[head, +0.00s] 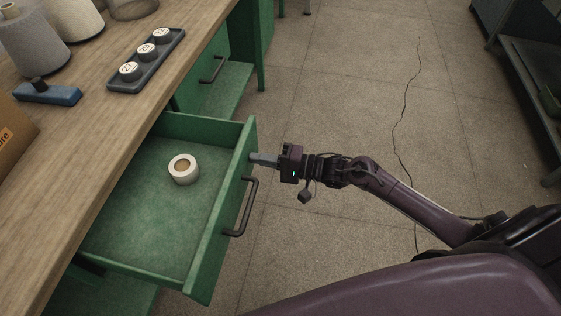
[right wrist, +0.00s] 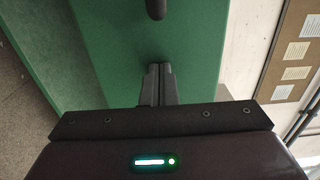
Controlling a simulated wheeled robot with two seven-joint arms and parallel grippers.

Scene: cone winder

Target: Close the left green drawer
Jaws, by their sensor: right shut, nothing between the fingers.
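The green drawer (head: 219,230) stands pulled out from under the wooden workbench, with a dark bar handle (head: 243,207) on its front. A roll of tape (head: 183,169) lies inside it. My right gripper (head: 254,159) is shut and empty, with its fingertips at the drawer front's outer face, beyond the handle near the far end. In the right wrist view the shut fingers (right wrist: 158,70) point at the green front (right wrist: 115,45), and the end of the handle (right wrist: 156,8) shows above them. I cannot tell for sure whether they touch. My left gripper is not in view.
The wooden bench top (head: 120,105) holds a dark tray (head: 147,60) with several round white-topped pieces, yarn cones (head: 33,40), a blue tool (head: 47,93) and a cardboard box (head: 12,138). Another green drawer unit (head: 205,85) stands farther along.

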